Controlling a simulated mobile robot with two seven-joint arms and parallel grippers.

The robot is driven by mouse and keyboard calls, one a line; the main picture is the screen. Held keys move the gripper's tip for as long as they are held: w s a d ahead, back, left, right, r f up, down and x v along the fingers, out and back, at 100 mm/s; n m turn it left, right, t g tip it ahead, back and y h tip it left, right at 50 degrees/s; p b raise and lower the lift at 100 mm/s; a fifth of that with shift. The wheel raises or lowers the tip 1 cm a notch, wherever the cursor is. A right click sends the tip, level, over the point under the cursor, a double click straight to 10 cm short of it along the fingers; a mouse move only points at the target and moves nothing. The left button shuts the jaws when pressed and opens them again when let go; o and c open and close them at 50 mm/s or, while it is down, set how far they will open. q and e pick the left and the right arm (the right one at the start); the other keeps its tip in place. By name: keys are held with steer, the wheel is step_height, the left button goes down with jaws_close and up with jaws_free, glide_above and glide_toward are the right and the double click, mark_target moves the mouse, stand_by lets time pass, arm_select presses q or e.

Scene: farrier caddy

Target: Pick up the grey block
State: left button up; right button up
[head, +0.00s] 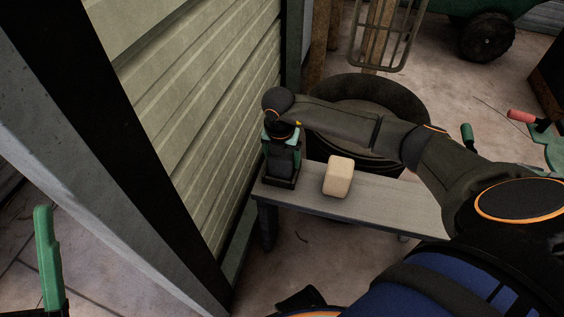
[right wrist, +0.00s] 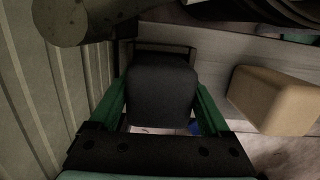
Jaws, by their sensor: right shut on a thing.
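The grey block (right wrist: 162,95) is dark and has rounded edges. In the right wrist view it sits between the two green fingers of my right gripper (right wrist: 160,110). In the head view my right gripper (head: 283,150) points down at the left end of the bench, shut on the block (head: 284,168). A dark, low frame (right wrist: 165,50) shows just beyond the block; I cannot tell whether the block touches it or the bench. What looks like a green finger of my left gripper (head: 48,260) shows at the lower left, with its jaw opening hidden.
A cream block (head: 338,176) stands on the grey bench (head: 385,200), right of my gripper. A corrugated wall (head: 205,95) rises close on the left. A dark tyre (head: 375,95) lies behind the bench. Tools with red and green handles (head: 522,117) are at the right.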

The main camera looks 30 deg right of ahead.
jaws_close()
arm_select(q)
steer(key=shift+r, duration=0.1)
arm_select(e)
steer(key=shift+r, duration=0.1)
steer(key=shift+w+r, duration=0.1)
steer(key=shift+r, duration=0.4)
step_height(320, 180, up, 2)
steer(key=shift+r+p, duration=0.15)
steer(key=shift+p, duration=0.55)
arm_select(q)
step_height(320, 180, up, 6)
steer(key=p, duration=0.5)
steer(key=shift+a+r+m, duration=0.15)
steer(key=shift+a+m, duration=0.2)
steer(key=shift+m, duration=0.05)
arm_select(e)
steer(key=s+a+r, duration=0.7)
steer(key=a+r, duration=0.2)
steer(key=a, duration=0.3)
steer(key=shift+s+r, duration=0.3)
steer(key=shift+s, duration=0.05)
arm_select(q)
steer(key=shift+s, duration=0.1)
